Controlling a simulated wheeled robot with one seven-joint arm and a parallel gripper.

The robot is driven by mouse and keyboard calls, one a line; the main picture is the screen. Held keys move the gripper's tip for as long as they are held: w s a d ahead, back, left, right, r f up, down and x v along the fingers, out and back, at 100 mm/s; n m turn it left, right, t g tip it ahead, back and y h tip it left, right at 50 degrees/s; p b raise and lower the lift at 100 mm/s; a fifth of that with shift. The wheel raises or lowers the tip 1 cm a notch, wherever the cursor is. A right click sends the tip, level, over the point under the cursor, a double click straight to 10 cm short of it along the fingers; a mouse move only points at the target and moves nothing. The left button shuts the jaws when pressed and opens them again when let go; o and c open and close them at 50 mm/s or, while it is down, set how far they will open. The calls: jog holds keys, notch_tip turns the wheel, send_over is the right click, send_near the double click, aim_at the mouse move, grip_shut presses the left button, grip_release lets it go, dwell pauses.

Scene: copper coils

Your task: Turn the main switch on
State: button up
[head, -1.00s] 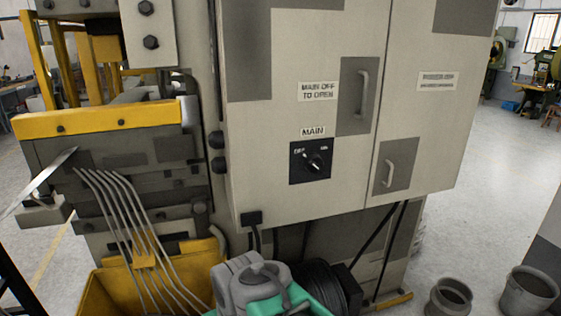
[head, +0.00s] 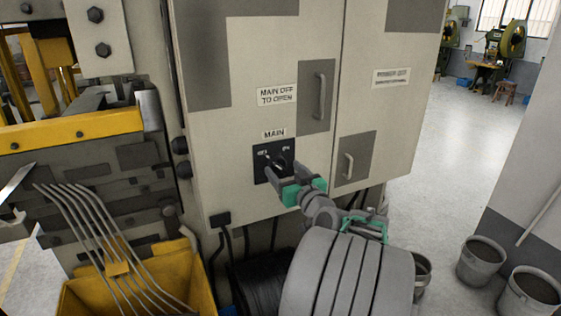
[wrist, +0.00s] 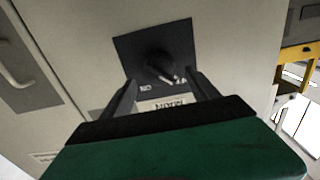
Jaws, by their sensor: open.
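The main switch is a black rotary knob (wrist: 158,66) on a square black plate (head: 260,174), under a MAIN label on the grey cabinet. OFF is marked at its upper left and ON at its upper right in the head view. In the wrist view, where the plate appears upside down, the knob's white mark points toward the OFF side. My gripper (head: 275,170) is open in front of the plate. Its two fingers (wrist: 164,84) stand apart, left and right of the knob in the wrist view. Whether they touch it cannot be told. My gripper partly hides the knob in the head view.
A yellow bin (head: 85,295) and bent metal tubes (head: 90,235) are at lower left. Grey buckets (head: 482,262) stand on the floor at right. Open floor lies behind them.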

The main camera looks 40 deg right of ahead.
aim_at(282, 167)
jog(key=shift+p+x, duration=0.35)
jog(key=shift+x, duration=1.2)
jog(key=shift+c, duration=0.3)
jog(key=c, duration=1.3)
